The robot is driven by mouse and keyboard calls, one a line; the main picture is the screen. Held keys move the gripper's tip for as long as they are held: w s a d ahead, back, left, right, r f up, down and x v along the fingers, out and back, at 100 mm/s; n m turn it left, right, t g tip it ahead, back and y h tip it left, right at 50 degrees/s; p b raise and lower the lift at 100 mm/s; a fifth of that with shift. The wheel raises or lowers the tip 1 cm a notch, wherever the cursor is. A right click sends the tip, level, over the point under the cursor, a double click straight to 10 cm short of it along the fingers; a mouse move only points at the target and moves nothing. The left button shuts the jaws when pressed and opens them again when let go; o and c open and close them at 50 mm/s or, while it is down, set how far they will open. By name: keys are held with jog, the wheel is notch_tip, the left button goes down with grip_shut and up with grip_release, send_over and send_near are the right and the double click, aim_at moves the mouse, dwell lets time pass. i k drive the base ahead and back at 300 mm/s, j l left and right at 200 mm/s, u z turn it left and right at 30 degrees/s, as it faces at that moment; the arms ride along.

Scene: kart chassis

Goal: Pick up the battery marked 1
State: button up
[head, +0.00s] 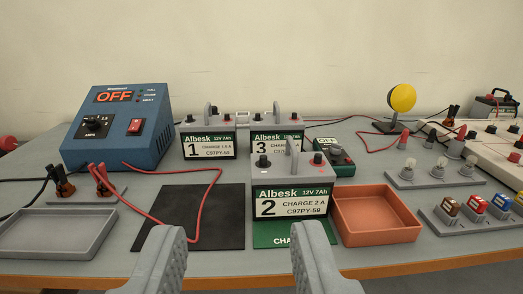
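The battery marked 1 (208,143) stands upright on the table behind the black mat, next to the blue charger. It has a grey top with a handle and a green and black label reading "CHARGE 1.8 A" or similar. The battery marked 3 (277,140) stands to its right, partly hidden by the battery marked 2 (292,200), which stands nearer on a green pad. My gripper (236,250) is open and empty at the bottom of the view, its two grey fingers wide apart, nearer to me than all the batteries.
A blue charger (117,118) showing OFF stands at the left, with red leads crossing the black mat (205,215). A grey tray (58,232) is front left and an orange tray (375,218) right of battery 2. A yellow round lamp (402,98), bulb holders and fuses stand at the right.

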aim_at(210, 136)
jog(key=i+l, duration=0.15)
jog(key=i, duration=0.75)
